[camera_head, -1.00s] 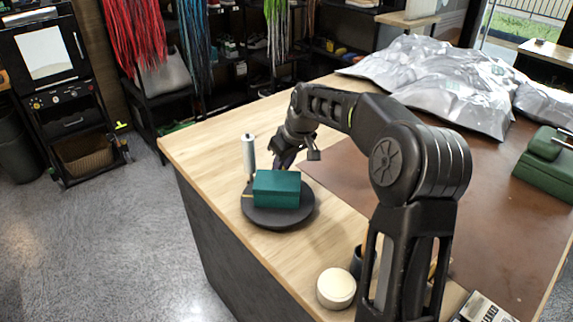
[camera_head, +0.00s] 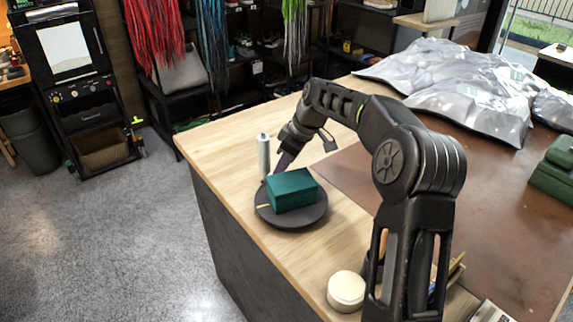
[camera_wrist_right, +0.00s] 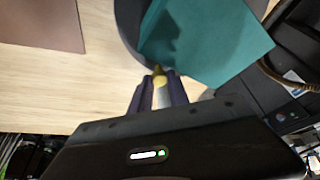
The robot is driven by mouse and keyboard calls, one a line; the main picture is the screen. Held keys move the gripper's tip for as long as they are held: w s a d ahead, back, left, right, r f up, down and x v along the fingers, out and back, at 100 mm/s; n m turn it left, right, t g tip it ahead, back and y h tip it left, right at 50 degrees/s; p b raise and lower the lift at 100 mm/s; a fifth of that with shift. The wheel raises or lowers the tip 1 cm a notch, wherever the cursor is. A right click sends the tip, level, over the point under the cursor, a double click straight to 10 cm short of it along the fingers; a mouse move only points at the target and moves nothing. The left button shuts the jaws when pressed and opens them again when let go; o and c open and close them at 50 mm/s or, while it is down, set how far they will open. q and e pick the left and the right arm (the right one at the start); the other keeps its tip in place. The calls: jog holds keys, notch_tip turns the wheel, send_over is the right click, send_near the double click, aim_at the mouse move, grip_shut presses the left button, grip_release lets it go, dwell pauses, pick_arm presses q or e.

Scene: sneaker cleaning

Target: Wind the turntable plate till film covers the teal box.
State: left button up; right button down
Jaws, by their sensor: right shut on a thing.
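The teal box (camera_head: 291,190) sits on the round dark turntable plate (camera_head: 292,219), turned at an angle. Its visible faces look plain teal; I cannot make out film on them. A pale upright roll (camera_head: 264,154) stands behind the plate's left side. My right gripper (camera_head: 279,168) reaches down at the plate's back edge, partly hidden behind the box. In the right wrist view, its fingers (camera_wrist_right: 159,88) are shut on a small yellow-tipped knob (camera_wrist_right: 159,80) at the plate's rim (camera_wrist_right: 130,25), beside the box (camera_wrist_right: 205,40). My left gripper is out of view.
A round cream-lidded tub (camera_head: 346,290) stands near the table's front edge. A brown mat (camera_head: 480,190) covers the right side, with silvery bags (camera_head: 450,85) and a green case (camera_head: 555,170). Bare wood lies left of the plate.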

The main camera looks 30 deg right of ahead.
jog(key=shift+w+a+n, duration=0.1)
jog(key=shift+a+n, duration=0.25)
jog(key=shift+n, duration=0.25)
jog(key=shift+y, duration=0.3)
jog(key=c, duration=1.5)
grip_release()
jog(key=shift+a, duration=0.1)
jog(key=shift+c, duration=0.2)
jog(key=v, duration=0.8)
